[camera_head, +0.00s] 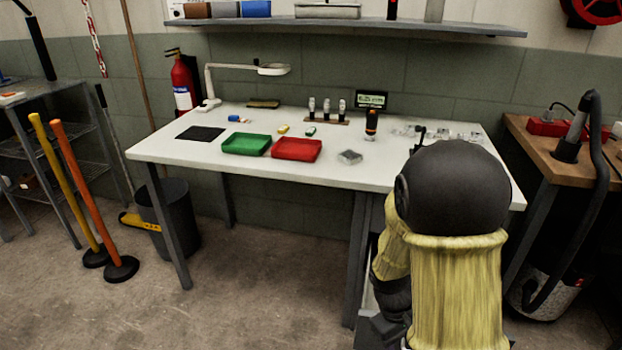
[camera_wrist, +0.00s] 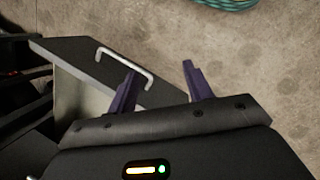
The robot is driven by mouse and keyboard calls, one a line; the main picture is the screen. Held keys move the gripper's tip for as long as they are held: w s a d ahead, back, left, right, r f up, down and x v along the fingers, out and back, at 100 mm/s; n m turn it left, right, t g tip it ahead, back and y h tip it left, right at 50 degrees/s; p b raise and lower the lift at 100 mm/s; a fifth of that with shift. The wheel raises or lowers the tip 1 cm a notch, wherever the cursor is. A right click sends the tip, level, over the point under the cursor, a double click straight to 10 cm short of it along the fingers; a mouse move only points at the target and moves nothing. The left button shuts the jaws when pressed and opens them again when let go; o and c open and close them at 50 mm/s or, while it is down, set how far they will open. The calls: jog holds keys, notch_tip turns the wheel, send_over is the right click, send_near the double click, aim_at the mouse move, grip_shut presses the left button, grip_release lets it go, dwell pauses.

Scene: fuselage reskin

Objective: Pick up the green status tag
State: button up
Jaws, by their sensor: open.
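A small green item (camera_head: 310,131), likely the green status tag, lies on the white workbench (camera_head: 180,152) behind the red tray (camera_head: 297,149). It is too small to make out in detail. A small yellow item (camera_head: 283,129) lies to its left, behind the gap between the trays. My gripper (camera_wrist: 160,68) is open and empty in the wrist view, its two dark purple fingers apart above the floor and a grey cabinet (camera_wrist: 85,65). The bench top and the tag are not in the wrist view.
A green tray (camera_head: 246,145) stands left of the red one. A lamp (camera_head: 270,69), an orange-and-black tool (camera_head: 371,125), a small display (camera_head: 371,99) and a grey block (camera_head: 349,157) are on the bench. My arm covers the bench's right front. A shelf (camera_head: 350,27) hangs above.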

jog(key=s+a+r+m+t+y+b, duration=0.2)
jog(key=a+r+m+t+y+b, duration=0.1)
jog(key=a+r+m+t, duration=0.1)
jog(key=shift+s+a+r+m, duration=0.15)
jog(key=shift+s+r+m, duration=0.1)
jog(key=shift+m, duration=0.35)
jog(key=shift+c, duration=1.3)
jog(key=shift+w, duration=0.1)
jog(key=shift+c, duration=0.3)
